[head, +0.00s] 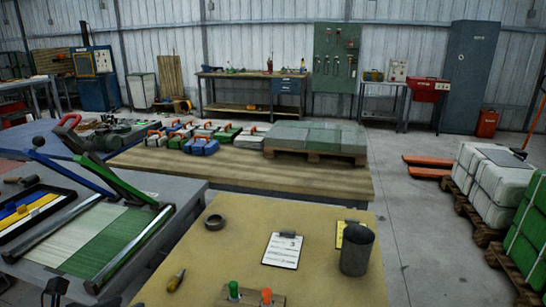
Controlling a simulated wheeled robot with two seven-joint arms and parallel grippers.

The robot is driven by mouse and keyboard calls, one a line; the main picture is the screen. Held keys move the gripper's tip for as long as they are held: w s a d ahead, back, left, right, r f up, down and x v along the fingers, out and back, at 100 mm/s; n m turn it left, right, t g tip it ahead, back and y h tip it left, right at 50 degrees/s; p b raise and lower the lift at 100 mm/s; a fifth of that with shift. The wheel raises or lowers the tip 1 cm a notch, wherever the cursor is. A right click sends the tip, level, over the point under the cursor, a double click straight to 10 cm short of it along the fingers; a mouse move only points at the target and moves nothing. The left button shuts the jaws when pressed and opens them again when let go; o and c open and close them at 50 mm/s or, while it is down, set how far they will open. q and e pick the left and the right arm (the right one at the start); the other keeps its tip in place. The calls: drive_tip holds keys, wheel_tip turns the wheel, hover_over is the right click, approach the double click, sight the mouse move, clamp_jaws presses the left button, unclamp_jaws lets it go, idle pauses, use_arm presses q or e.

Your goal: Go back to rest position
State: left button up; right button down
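Neither of my grippers can be made out in the head view, and no arm of mine is clearly seen. The yellow-topped table (225,262) is right in front. A dark cylindrical can (357,250) stands upright, partly over a yellow card (341,234). A small block (250,297) at the front edge holds a green-handled and an orange-handled tool.
At left, a grey bench (190,187) carries a frame with green and white sheet (105,237) and raised lever arms (110,178). A small dark object (56,288) shows at the bottom left. Wrapped bales (490,185) on pallets stand right. Floor (420,230) between is clear.

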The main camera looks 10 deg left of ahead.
use_arm(q)
drive_tip(key=d+r+n+t+h, duration=0.25)
drive_tip(key=d+n+t, duration=0.35)
drive_tip(key=d+n, duration=0.65)
drive_tip(key=s+d+f+n+g+y, duration=0.1)
drive_tip(key=s+d+f+n+g, duration=0.3)
drive_tip(key=f+n, duration=0.5)
drive_tip(key=s+d+f+n+g+y, duration=0.1)
drive_tip(key=s+d+f+n+g, duration=0.2)
drive_tip(key=s+f+n, duration=0.4)
drive_tip(key=f+n+g, duration=0.1)
drive_tip(key=f+n, duration=0.1)
drive_tip(key=n, duration=0.3)
drive_tip(key=shift+d+n+g, duration=0.3)
drive_tip(key=shift+d+n, duration=0.05)
